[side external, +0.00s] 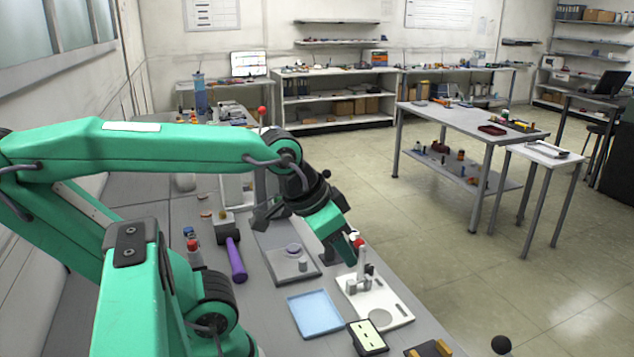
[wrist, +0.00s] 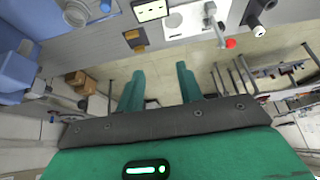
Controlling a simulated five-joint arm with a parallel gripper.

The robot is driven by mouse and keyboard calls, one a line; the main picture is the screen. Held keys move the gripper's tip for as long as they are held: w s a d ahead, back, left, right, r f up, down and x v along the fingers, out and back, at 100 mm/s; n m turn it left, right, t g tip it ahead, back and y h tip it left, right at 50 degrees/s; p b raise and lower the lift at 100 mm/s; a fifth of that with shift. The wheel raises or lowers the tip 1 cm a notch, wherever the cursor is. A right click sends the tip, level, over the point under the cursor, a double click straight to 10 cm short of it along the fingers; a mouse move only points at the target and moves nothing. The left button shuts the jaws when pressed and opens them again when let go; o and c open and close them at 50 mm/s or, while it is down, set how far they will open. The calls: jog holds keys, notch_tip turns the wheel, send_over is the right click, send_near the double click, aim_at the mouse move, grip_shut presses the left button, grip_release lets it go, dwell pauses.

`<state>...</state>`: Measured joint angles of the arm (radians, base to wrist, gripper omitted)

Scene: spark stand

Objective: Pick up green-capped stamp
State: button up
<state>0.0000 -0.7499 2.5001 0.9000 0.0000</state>
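I cannot make out a green-capped stamp in either view. Two small capped bottle-like items stand at the left of the bench in the side view, a red-capped one (side external: 193,251) and a smaller bluish one (side external: 188,233) behind it. My gripper (side external: 345,250) hangs above the right part of the bench, by a red-knobbed stand on a white plate (side external: 395,312). In the wrist view my gripper's two green fingers (wrist: 160,70) are apart with nothing between them. The red knob (wrist: 231,43) shows beyond the right finger.
A light blue tray (side external: 318,314), a black-framed panel (side external: 367,338) and a tan-topped block (side external: 437,349) lie along the near bench. A purple-handled tool (side external: 236,260) and a grey stand (side external: 290,262) are further left. Open floor (side external: 480,240) lies right of the bench.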

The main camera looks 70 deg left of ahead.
jog(key=shift+o, duration=1.4)
jog(key=w+a+r+n+g, duration=0.1)
jog(key=w+a+n, duration=0.2)
jog(key=a+n, duration=0.35)
jog(key=w+a+r+n+g+y, duration=0.1)
jog(key=w+a+n, duration=0.3)
jog(key=a+n, duration=0.25)
jog(key=w+a+r+n+g, duration=0.1)
jog(key=w+a+n, duration=0.2)
jog(key=a+n, duration=0.35)
jog(key=s+a+f+n+g, duration=0.1)
jog(key=s+a+f+n, duration=0.1)
jog(key=a+n, duration=0.3)
jog(key=s+a+f+n, duration=0.3)
jog(key=a+n, duration=0.3)
jog(key=a, duration=0.7)
jog(key=s+a+f+n+g+h, duration=0.1)
jog(key=s+a+f+n, duration=0.1)
jog(key=a+n, duration=0.3)
jog(key=shift+s+a+f+g, duration=0.1)
jog(key=shift+a+f, duration=0.1)
jog(key=shift+a, duration=0.6)
jog(key=shift+s+a+f+g, duration=0.1)
jog(key=shift+a+f, duration=0.1)
jog(key=shift+a, duration=0.55)
jog(key=shift+s+a+f+g, duration=0.1)
jog(key=shift+a+f, duration=0.1)
jog(key=shift+a, duration=0.6)
jog(key=shift+s+a+n, duration=0.1)
jog(key=shift+n, duration=0.15)
